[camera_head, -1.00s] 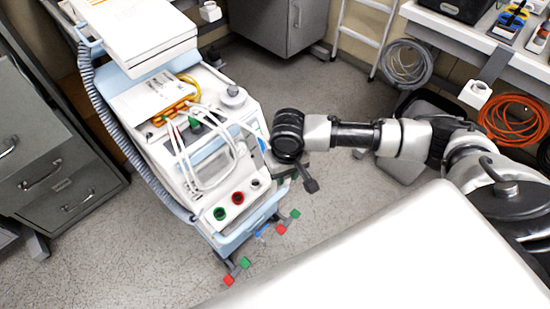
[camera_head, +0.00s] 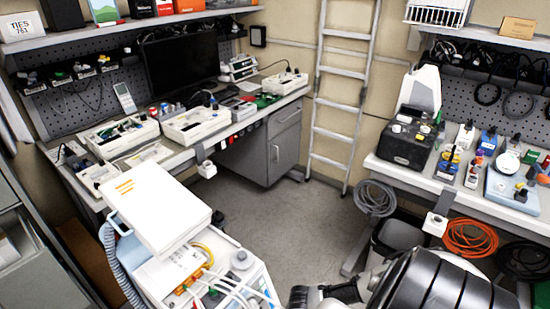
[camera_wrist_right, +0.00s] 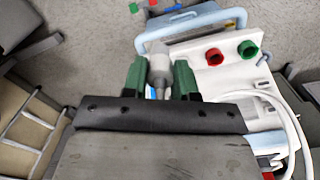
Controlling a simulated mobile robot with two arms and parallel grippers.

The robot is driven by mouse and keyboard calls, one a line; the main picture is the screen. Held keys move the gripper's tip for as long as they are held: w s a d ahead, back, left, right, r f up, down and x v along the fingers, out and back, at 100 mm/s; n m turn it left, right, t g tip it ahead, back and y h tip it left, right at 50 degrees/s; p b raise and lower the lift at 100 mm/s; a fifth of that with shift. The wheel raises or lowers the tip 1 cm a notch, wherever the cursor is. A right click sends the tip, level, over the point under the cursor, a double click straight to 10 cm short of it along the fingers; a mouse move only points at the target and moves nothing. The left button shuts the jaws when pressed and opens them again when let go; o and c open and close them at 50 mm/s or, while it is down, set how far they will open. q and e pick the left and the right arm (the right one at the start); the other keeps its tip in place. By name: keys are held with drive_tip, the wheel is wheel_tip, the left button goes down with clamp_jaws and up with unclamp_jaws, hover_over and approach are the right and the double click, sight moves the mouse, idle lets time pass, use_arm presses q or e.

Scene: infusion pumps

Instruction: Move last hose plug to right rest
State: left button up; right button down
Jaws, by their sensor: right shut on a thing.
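My right gripper (camera_wrist_right: 160,72) is shut on a pale grey hose plug (camera_wrist_right: 158,64) between its green fingers in the right wrist view. The white device on the cart (camera_wrist_right: 236,72) lies to the right of the plug, with a red port (camera_wrist_right: 214,57) and a green port (camera_wrist_right: 247,49). White hoses (camera_wrist_right: 283,105) run at the right of that view. In the head view, the cart device (camera_head: 252,268) shows only partly at the bottom, with white hoses (camera_head: 232,287). The right rest cannot be made out. My left gripper is not in view.
A light blue handle (camera_wrist_right: 190,20) crosses beyond the plug in the wrist view. The head view shows a workbench (camera_head: 180,150) with pumps behind the cart, a ladder (camera_head: 340,100), and a right-hand bench (camera_head: 430,180) with tools. Grey floor (camera_head: 265,210) is free between them.

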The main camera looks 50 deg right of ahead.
drive_tip(key=shift+s+d+r, duration=0.25)
drive_tip(key=shift+s, duration=0.05)
drive_tip(key=shift+r+p, duration=0.25)
drive_tip(key=shift+p, duration=0.2)
use_arm(q)
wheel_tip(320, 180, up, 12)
drive_tip(key=p, duration=1.1)
use_arm(e)
wheel_tip(320, 180, up, 16)
drive_tip(key=w+a+b, duration=0.2)
drive_tip(key=w+b, duration=0.7)
drive_tip(key=w, duration=0.4)
drive_tip(key=w+a+b, duration=0.3)
drive_tip(key=w+b, duration=0.7)
drive_tip(key=w, duration=0.3)
use_arm(q)
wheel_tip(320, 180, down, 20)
drive_tip(key=b, duration=0.1)
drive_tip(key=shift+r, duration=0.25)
use_arm(e)
drive_tip(key=shift+s+d+f, duration=0.1)
drive_tip(key=shift+d+f, duration=0.05)
drive_tip(key=shift+f, duration=2.5)
use_arm(q)
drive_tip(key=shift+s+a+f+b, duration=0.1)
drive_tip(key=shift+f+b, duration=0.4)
drive_tip(key=shift+b, duration=0.05)
use_arm(e)
drive_tip(key=shift+f, duration=1.6)
